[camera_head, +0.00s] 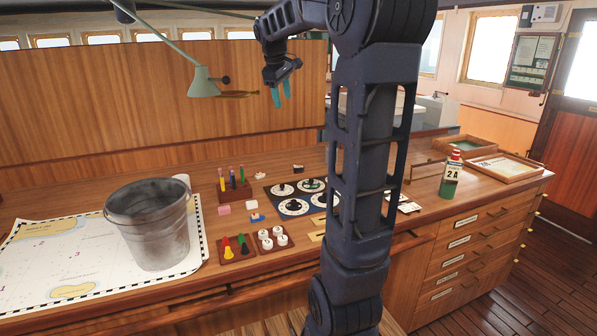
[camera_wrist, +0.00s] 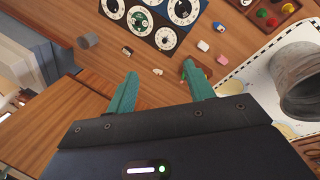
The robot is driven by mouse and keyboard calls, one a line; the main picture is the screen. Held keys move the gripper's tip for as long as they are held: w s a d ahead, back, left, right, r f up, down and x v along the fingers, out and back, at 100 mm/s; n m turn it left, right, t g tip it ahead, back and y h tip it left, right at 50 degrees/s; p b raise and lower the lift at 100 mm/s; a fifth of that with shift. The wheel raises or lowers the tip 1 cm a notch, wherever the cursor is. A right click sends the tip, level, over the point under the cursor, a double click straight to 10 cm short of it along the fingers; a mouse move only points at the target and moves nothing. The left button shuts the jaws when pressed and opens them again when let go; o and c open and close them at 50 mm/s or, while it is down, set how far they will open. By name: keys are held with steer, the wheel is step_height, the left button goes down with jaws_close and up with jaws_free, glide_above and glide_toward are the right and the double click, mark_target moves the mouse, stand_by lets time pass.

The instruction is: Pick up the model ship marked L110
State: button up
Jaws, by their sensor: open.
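Several small model-ship-like pieces lie on the wooden desk, too small for any L110 marking to be read. A blue and white one (camera_head: 257,217) lies left of the dial panel, a pale one (camera_head: 260,168) lies farther back, and a dark and white one (camera_head: 298,169) lies behind the panel. My gripper (camera_head: 280,95) hangs open and empty, high above the back of the desk, with teal fingers pointing down. In the wrist view, its fingers are spread and a small pale piece (camera_wrist: 158,72) shows in the gap, well below them.
A grey bucket (camera_head: 150,225) stands on a chart at left. A pen holder (camera_head: 234,190), pawn tray (camera_head: 235,248) and dial panel (camera_head: 290,205) crowd the middle. A green bottle (camera_head: 451,175) stands at right. A lamp (camera_head: 203,82) hangs left of my gripper.

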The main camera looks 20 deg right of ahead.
steer(key=w+d+f+n+g+h, duration=0.1)
steer(key=w+d+n, duration=0.1)
steer(key=w, duration=0.6)
steer(key=w+d+f+n, duration=0.1)
steer(key=w+d+n, duration=0.15)
steer(key=w, duration=0.55)
steer(key=n+g+h, duration=0.1)
steer(key=n+g, duration=0.1)
steer(key=n, duration=0.2)
glide_above(295, 165)
steer(key=a, duration=0.5)
step_height(295, 165, down, 31)
steer(key=x, duration=0.5)
steer(key=shift+w+d, duration=0.35)
steer(key=shift+w, duration=0.05)
steer(key=shift+d+x, duration=0.15)
steer(key=shift+x, duration=1.15)
steer(key=shift+d+x, duration=0.15)
steer(key=shift+x, duration=1.15)
steer(key=shift+r, duration=0.1)
steer(key=c, duration=1)
